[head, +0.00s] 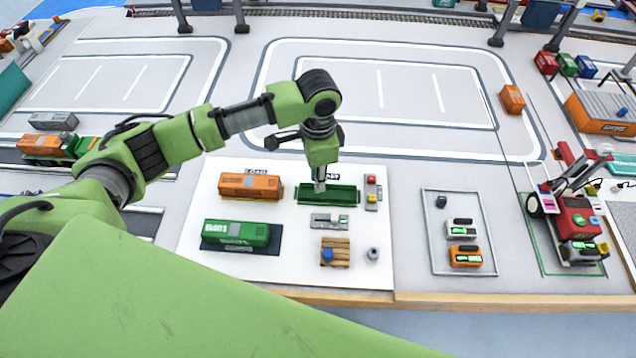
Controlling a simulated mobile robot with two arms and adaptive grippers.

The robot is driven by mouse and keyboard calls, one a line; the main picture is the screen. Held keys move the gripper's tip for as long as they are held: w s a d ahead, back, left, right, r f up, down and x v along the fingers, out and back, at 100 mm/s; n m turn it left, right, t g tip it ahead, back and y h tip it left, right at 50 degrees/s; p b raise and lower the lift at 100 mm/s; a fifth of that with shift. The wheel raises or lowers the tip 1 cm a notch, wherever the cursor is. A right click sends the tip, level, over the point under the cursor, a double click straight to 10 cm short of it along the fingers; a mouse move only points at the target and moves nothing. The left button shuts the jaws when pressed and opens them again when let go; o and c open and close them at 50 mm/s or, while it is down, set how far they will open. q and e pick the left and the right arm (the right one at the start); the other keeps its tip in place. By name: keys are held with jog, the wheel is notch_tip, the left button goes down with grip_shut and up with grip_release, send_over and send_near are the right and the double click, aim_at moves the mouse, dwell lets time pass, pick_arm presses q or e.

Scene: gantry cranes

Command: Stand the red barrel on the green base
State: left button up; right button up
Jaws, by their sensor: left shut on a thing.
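My left gripper (319,187) points down over a dark green tray-like base (345,196) on the white board. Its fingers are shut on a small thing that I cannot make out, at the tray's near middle. My right gripper is not in view.
An orange container (250,187) and a green container (236,235) lie left of the tray. A grey flat part (330,221) lies in front of it. A marked tray area (458,205) and a red vehicle (575,218) are to the right. The marked floor behind is mostly clear.

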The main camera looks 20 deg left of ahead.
pick_arm(q)
notch_tip(320, 180, down, 2)
jog(key=shift+f+p, duration=0.25)
jog(key=shift+p, duration=0.1)
jog(key=shift+f, duration=0.35)
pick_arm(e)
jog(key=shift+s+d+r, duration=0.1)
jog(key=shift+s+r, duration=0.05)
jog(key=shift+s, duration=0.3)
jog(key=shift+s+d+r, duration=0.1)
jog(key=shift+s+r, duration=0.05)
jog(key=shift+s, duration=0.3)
pick_arm(q)
jog(key=shift+f, duration=0.1)
jog(key=o, duration=0.8)
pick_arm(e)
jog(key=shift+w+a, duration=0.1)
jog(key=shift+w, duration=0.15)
pick_arm(q)
jog(key=shift+w+r, duration=0.1)
jog(key=shift+r, duration=0.35)
notch_tip(320, 180, up, 11)
jog(key=shift+r+b, duration=0.2)
jog(key=shift+b, duration=0.4)
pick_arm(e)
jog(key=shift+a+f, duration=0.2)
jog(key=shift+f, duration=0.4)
